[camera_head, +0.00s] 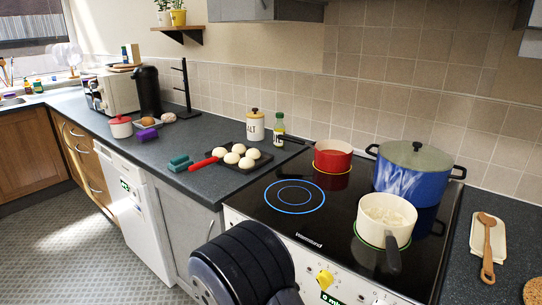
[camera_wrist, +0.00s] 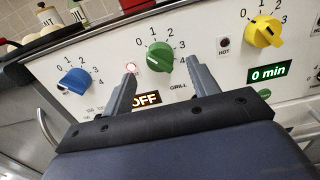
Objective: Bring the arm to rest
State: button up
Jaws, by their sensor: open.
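My gripper (camera_wrist: 162,70) is open in the wrist view, with two grey fingers spread apart and nothing between them. It is in front of the stove's control panel (camera_wrist: 205,48). The green knob (camera_wrist: 159,56) shows between the fingertips; I cannot tell whether they touch the panel. The blue knob (camera_wrist: 77,81) is to the left and the yellow knob (camera_wrist: 264,31) to the right. In the head view my dark arm shows at the bottom, in front of the stove, and the gripper itself is hidden.
The black hob (camera_head: 340,205) holds a blue lidded pot (camera_head: 405,178), a red pan (camera_head: 333,157) and a cream saucepan (camera_head: 386,218) with its handle toward the front. A blue ring (camera_head: 294,196) marks the empty front-left zone. A black tray (camera_head: 262,161) with white balls is on the counter.

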jog(key=x, duration=0.3)
jog(key=shift+w+d, duration=0.25)
jog(key=shift+w, duration=0.05)
jog(key=shift+s+a, duration=0.1)
jog(key=v, duration=1.1)
jog(key=w+d+m+b, duration=0.5)
jog(key=w+m+b, duration=0.2)
jog(key=m+b, duration=0.7)
jog(key=shift+d+m, duration=0.25)
jog(key=shift+m, duration=0.85)
